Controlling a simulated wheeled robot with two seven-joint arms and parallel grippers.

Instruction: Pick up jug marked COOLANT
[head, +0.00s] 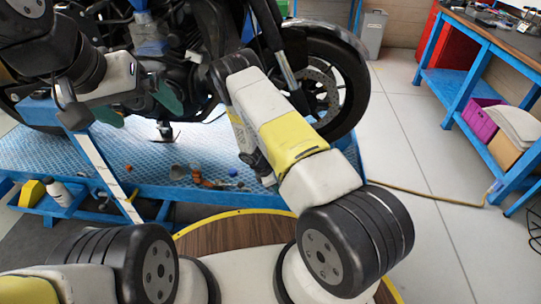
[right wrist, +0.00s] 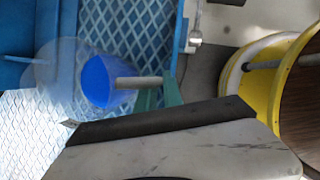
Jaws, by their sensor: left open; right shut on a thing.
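I cannot read the word COOLANT on anything, so I cannot tell which thing is the marked jug. A white bottle with a dark cap (head: 59,193) stands in the low blue tray at the left. My left gripper (head: 138,108) is open and empty, its green-tipped fingers apart in front of the motorcycle. In the right wrist view, my right gripper (right wrist: 152,97) shows only partly, with a green finger beside a pale grey rod (right wrist: 138,83). It is shut on this rod, which meets a round blue part (right wrist: 104,82). A see-through pale shape (right wrist: 62,75) lies beside them.
The motorcycle (head: 325,75) stands on a blue chequered lift (head: 90,150). Small loose items (head: 197,177) lie near its front edge. A blue workbench (head: 475,50) is at the right, with a magenta crate (head: 482,122) below. Open floor lies between.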

